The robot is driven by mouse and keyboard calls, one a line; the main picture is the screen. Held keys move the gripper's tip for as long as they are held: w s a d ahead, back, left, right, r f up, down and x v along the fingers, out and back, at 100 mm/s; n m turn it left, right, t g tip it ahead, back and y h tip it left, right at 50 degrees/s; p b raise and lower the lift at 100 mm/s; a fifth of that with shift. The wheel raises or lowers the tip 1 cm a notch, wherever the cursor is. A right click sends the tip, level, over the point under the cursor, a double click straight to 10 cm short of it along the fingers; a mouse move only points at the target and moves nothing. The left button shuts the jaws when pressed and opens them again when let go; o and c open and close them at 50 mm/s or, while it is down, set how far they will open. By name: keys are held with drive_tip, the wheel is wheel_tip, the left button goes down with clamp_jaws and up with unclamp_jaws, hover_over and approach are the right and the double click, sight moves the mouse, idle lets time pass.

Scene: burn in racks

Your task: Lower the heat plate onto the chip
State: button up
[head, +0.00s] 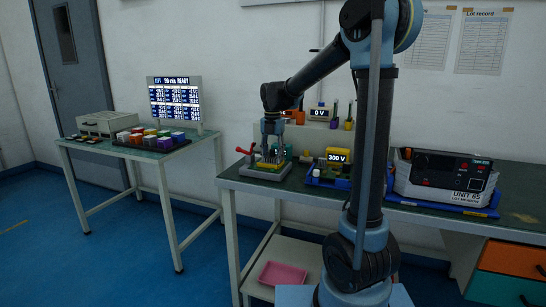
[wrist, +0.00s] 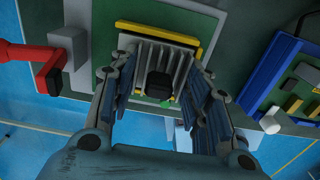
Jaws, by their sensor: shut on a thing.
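The heat plate (wrist: 156,57) is a grey finned block with a black knob in the middle. My gripper (wrist: 160,84) has its fingers on both sides of it and is shut on it. In the head view my gripper (head: 272,146) points down over the test fixture (head: 262,175) near the bench's left end. A yellow frame (wrist: 158,33) shows around the far side and right of the heat plate. The chip is not visible; the heat plate and fingers cover that spot. I cannot tell whether the plate touches anything below.
A red lever (wrist: 32,58) stands left of the fixture. A blue tray (wrist: 270,70) with parts lies close on the right. The boxy unit (head: 444,178) is further right. A side table (head: 110,147) with coloured blocks and a display (head: 175,98) stands left.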

drive_tip(key=o, duration=1.3)
